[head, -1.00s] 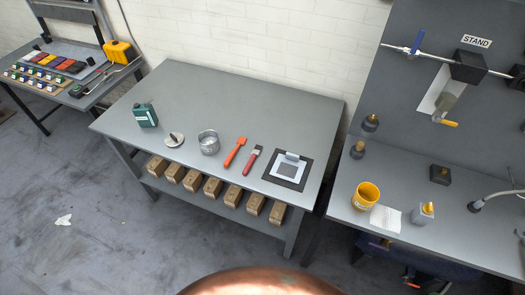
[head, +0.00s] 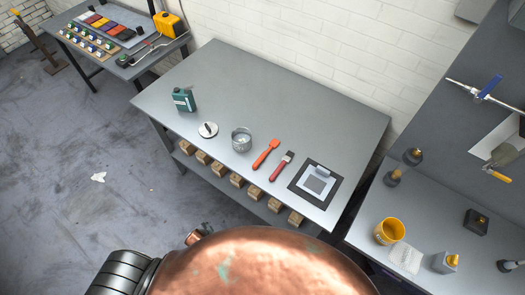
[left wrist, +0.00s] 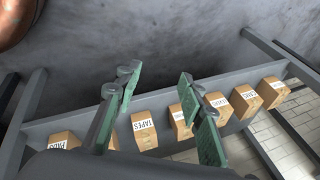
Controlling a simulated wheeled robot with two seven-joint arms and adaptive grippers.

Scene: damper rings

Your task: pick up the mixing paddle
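The mixing paddle, seemingly the orange-red spatula-shaped tool (head: 266,153), lies flat on the grey middle table (head: 255,85) in the head view. A red-handled brush (head: 282,166) lies just right of it. My left gripper (left wrist: 158,95) shows in the left wrist view with its two green fingers spread apart and nothing between them. Behind the fingers is the table's lower shelf with cartons, so the paddle is out of that view. Neither gripper shows in the head view.
Left of the paddle are a metal pot (head: 241,140), a round lid (head: 208,129) and a green can (head: 184,99). A dark framed pad (head: 315,183) lies to its right. Labelled cartons (left wrist: 144,130) line the lower shelf. Another bench holds a yellow mug (head: 389,231).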

